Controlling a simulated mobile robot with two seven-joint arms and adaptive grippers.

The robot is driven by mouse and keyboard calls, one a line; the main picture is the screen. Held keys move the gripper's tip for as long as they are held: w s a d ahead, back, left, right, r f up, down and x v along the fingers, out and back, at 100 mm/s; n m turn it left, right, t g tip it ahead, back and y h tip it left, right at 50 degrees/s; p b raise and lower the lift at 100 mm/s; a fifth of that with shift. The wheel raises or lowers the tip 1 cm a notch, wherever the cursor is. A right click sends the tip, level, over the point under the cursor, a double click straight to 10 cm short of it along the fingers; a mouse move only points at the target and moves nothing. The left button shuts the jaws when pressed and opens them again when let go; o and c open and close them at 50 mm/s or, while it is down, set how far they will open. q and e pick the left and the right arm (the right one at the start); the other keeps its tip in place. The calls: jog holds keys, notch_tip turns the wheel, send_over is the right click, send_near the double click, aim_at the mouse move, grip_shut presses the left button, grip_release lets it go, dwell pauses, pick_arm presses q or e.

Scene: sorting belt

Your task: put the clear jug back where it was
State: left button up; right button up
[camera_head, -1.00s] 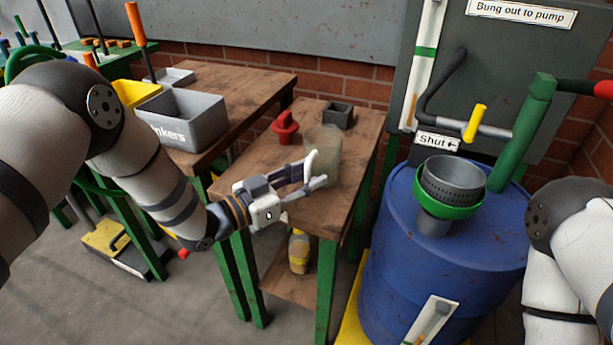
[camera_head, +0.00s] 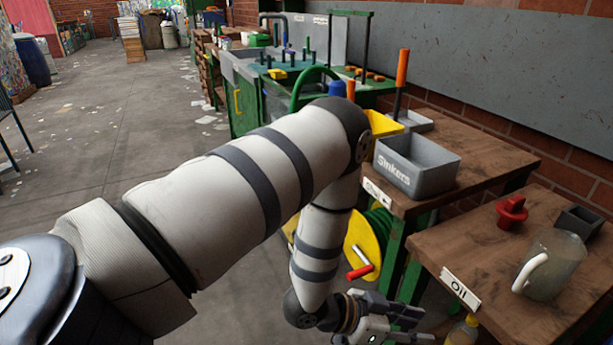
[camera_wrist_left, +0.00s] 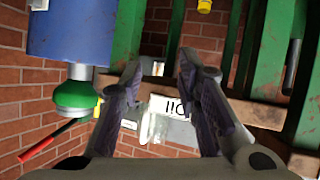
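The clear jug (camera_head: 556,262) stands upright on the small wooden table at the right, its white handle toward the left, behind the "Oil" label (camera_head: 460,289). In the left wrist view the jug (camera_wrist_left: 156,130) shows upside down beyond the fingers, partly hidden by the label. My left gripper (camera_head: 420,324) is low, in front of and left of the table, clear of the jug. In the wrist view its two fingers (camera_wrist_left: 158,72) are spread with nothing held between them. My right gripper is not in view.
A red object (camera_head: 511,213) and a small dark grey box (camera_head: 580,222) are on the jug's table. A grey "Sinkers" bin (camera_head: 418,172) stands on the bench behind. A yellow reel (camera_head: 362,246) is beside my forearm. A blue barrel (camera_wrist_left: 70,32) shows in the wrist view.

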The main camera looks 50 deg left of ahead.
pick_arm(q)
jog(key=s+a+f+n+g+y, duration=0.25)
jog(key=s+f, duration=0.25)
jog(key=s, duration=0.4)
jog(key=s+a+f+n+g+y, duration=0.1)
jog(key=s+f+g+y, duration=0.25)
jog(key=s+f, duration=0.45)
jog(key=s+a+r+n+g+y, duration=0.1)
jog(key=s+g, duration=0.5)
jog(key=s, duration=1.2)
notch_tip(320, 180, up, 2)
jog(key=shift+a+r+n+g+y, duration=0.2)
jog(key=shift+a+n+g+y, duration=0.3)
jog(key=shift+a, duration=0.65)
